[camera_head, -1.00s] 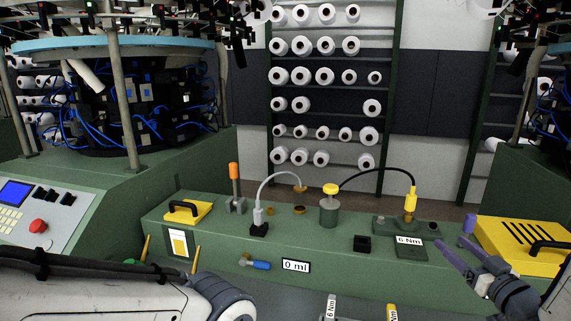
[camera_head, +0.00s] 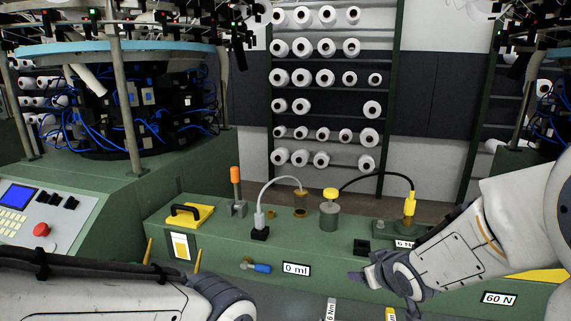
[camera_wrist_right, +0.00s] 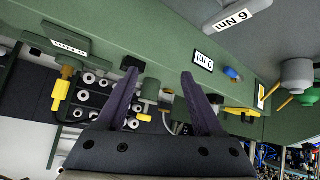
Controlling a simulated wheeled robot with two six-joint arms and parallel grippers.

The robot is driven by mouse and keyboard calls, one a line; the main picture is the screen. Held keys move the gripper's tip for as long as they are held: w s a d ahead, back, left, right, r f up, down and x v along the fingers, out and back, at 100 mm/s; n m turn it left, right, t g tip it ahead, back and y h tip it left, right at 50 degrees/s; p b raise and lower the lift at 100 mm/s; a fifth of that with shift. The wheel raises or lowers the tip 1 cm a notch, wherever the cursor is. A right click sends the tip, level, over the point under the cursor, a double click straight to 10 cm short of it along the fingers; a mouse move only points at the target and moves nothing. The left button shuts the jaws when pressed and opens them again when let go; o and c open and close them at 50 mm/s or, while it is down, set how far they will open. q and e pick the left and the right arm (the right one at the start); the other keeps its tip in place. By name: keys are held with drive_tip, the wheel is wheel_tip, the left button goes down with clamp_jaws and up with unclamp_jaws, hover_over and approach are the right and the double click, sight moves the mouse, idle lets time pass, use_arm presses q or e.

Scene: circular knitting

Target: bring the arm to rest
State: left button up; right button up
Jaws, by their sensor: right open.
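My right arm (camera_head: 465,240) comes in from the right edge in the head view and reaches low over the front of the green bench. Its gripper is mostly hidden behind the wrist there. In the right wrist view my right gripper (camera_wrist_right: 158,75) is open, with two dark purple fingers wide apart and nothing held between them. Beyond the fingers lies the green bench with its fittings, apart from them as far as I can tell. My left arm (camera_head: 110,298) lies along the bottom left in the head view. Its gripper is outside the frame.
The green bench (camera_head: 330,258) carries a yellow handled plate (camera_head: 190,215), a grey pot with yellow cap (camera_head: 329,212), a yellow connector (camera_head: 409,206) and a blue-handled valve (camera_head: 258,267). A control panel (camera_head: 40,215) stands left. A spool rack (camera_head: 325,100) is behind.

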drive_tip(key=s+a+n+g, duration=0.1)
drive_tip(key=s+a+g, duration=0.2)
drive_tip(key=s, duration=0.6)
drive_tip(key=s+a+n+g, duration=0.1)
drive_tip(key=s+a+g, duration=0.2)
drive_tip(key=s+a, duration=0.3)
drive_tip(key=s+a+n+g+p, duration=0.1)
drive_tip(key=s+a+n+g, duration=0.1)
drive_tip(key=s, duration=1.1)
drive_tip(key=shift+a+g, duration=0.8)
drive_tip(key=shift+a, duration=0.35)
drive_tip(key=shift+w, duration=0.1)
